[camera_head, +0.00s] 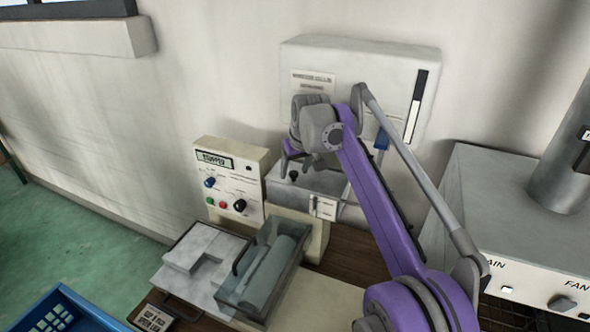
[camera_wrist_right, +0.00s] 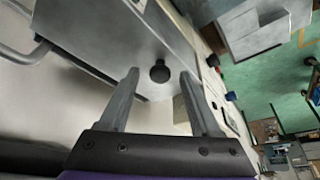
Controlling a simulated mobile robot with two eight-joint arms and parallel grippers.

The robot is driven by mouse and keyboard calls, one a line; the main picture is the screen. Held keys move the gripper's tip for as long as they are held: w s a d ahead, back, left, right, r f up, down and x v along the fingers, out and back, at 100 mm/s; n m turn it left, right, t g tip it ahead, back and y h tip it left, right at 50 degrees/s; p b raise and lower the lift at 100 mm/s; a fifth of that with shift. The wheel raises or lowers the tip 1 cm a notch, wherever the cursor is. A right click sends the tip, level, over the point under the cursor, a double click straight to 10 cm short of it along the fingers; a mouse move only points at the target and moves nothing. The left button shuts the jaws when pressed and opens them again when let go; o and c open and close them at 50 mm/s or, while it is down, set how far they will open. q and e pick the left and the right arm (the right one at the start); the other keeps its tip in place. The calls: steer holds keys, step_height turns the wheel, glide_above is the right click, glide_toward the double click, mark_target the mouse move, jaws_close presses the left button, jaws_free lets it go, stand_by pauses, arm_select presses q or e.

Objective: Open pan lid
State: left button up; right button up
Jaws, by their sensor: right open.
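A grey pan-like box (camera_head: 316,190) with a flat lid stands against the large pale panel unit. In the right wrist view its grey lid (camera_wrist_right: 105,35) carries a round black knob (camera_wrist_right: 160,72). My right gripper (camera_head: 305,170) is above the lid, pointing down at it. In the wrist view its two fingers (camera_wrist_right: 160,78) are apart, with the knob showing between their tips. The fingers do not appear to touch the knob. The lid lies flat on the box, and part of it is hidden by my right arm. My left gripper is not in view.
A control box (camera_head: 232,178) with knobs and a display stands to the left. In front are a metal tray (camera_head: 190,285) and a clear-sided bin holding a grey cylinder (camera_head: 266,272). A white unit (camera_head: 500,215) stands at right; a blue crate (camera_head: 60,312) sits lower left.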

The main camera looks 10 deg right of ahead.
jaws_close()
stand_by(1.4)
